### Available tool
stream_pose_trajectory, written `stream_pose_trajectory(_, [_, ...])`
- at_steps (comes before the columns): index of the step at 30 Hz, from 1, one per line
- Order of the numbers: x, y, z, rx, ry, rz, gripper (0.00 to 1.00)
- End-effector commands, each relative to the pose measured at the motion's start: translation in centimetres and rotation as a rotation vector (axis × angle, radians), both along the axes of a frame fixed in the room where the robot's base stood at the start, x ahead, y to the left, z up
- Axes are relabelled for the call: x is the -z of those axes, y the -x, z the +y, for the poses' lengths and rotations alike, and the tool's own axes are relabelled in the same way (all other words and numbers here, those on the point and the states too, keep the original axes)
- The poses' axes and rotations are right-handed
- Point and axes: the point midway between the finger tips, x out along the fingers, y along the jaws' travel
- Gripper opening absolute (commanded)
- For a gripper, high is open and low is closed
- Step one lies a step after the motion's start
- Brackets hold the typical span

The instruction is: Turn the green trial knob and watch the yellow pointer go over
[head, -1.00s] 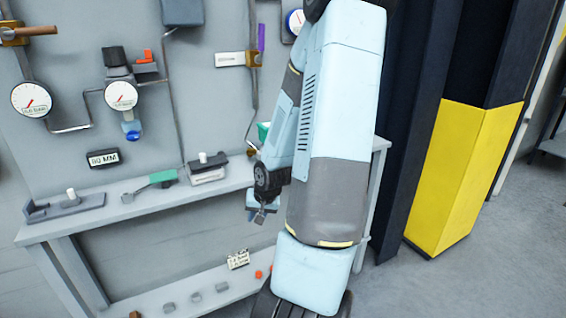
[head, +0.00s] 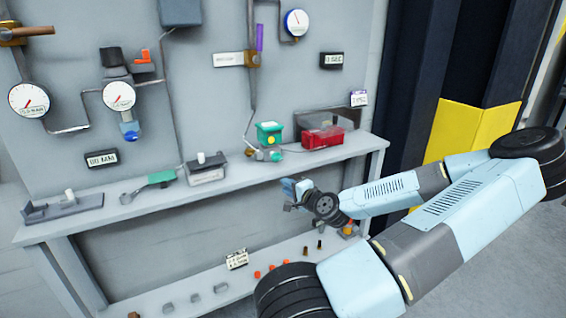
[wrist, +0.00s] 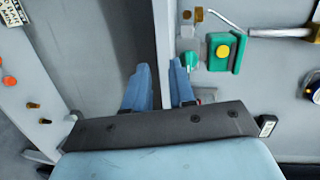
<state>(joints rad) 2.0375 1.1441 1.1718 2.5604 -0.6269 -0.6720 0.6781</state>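A small green knob (head: 276,156) sits at the bench's back, just below a green box (head: 269,134) with a yellow spot on its top. In the wrist view the green knob (wrist: 191,61) is right of my fingers, beside the green box (wrist: 217,60) with its round yellow spot (wrist: 223,51). I cannot make out a pointer shape on that spot. My gripper (head: 288,195) is in front of the bench's front edge, below and apart from the knob. In the wrist view its blue fingers (wrist: 160,66) stand apart with nothing between them.
A red box (head: 322,137) stands on the bench (head: 235,183) right of the green box. Brass-coloured pipe fittings, gauges and a green-handled tool (head: 160,178) are to the left. A lower shelf (head: 205,290) holds small loose parts. A yellow-and-black column (head: 470,130) stands right.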

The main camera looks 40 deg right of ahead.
Motion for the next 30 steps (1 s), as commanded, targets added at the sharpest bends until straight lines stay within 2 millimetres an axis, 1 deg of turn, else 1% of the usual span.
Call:
stream_pose_trajectory(1, [-0.7,0.6,-1.0,0.036,-0.018,-0.045,0.24])
stream_pose_trajectory(4, [-2.0,1.5,-2.5,0.085,-0.038,-0.111,0.24])
stream_pose_trajectory(8, [-2.8,2.2,-3.4,0.118,-0.048,-0.157,0.24])
stream_pose_trajectory(11, [-3.0,2.0,-3.6,0.127,-0.051,-0.167,0.24])
stream_pose_trajectory(14, [-3.1,1.4,-3.4,0.131,-0.05,-0.165,0.24])
stream_pose_trajectory(17, [-3.1,0.2,-3.5,0.132,-0.05,-0.164,0.24])
stream_pose_trajectory(30, [-3.1,-6.3,-5.1,0.131,-0.05,-0.163,0.24])
